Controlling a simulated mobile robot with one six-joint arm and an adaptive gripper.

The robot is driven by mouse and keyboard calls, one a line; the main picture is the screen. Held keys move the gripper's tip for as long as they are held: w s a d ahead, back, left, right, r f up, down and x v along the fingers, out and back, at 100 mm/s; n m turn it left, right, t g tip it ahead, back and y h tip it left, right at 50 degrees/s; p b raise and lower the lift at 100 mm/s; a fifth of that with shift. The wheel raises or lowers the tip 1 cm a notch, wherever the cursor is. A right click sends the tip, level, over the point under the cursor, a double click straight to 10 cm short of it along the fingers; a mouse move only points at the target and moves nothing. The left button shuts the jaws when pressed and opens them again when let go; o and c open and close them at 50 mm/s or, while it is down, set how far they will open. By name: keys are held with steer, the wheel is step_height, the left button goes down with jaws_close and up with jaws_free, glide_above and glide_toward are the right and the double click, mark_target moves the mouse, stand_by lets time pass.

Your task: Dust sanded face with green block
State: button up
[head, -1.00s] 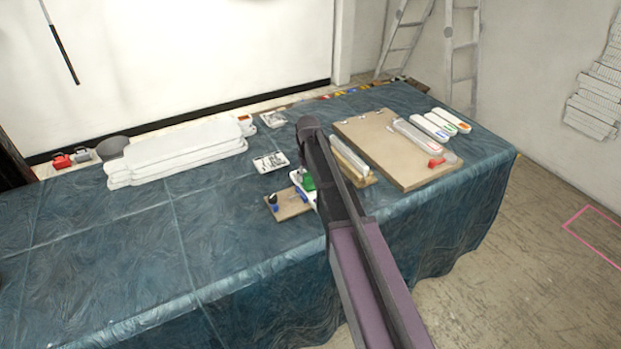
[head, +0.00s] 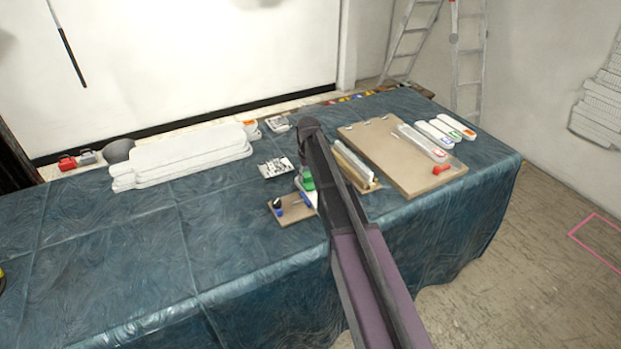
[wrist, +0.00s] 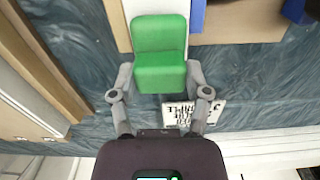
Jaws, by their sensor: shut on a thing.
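The green block (wrist: 160,55) fills the middle of the wrist view, between the two fingers of my gripper (wrist: 159,78), which is shut on it. A white piece (wrist: 131,12) shows just beyond and partly under the block; I cannot tell whether they touch, or whether this is the sanded face. In the head view the green block (head: 308,180) shows beside my arm, over a small white piece at the edge of a small brown board (head: 290,215). My arm hides the gripper's fingers there.
A wooden holder with upright white pieces (head: 352,163) stands close to the right of my arm. Right of it lies a large board (head: 390,172) with several long blocks. White slabs (head: 180,157) are stacked left. The cloth's front left is clear.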

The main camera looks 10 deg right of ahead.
steer(key=shift+w+a, duration=0.15)
steer(key=shift+w, duration=0.4)
steer(key=shift+w+a, duration=0.25)
steer(key=shift+w, duration=0.55)
steer(key=shift+w+a, duration=0.25)
steer(key=shift+w, duration=0.5)
steer(key=shift+r, duration=0.1)
step_height(320, 180, up, 6)
steer(key=p, duration=0.6)
step_height(320, 180, up, 3)
steer(key=p, duration=0.3)
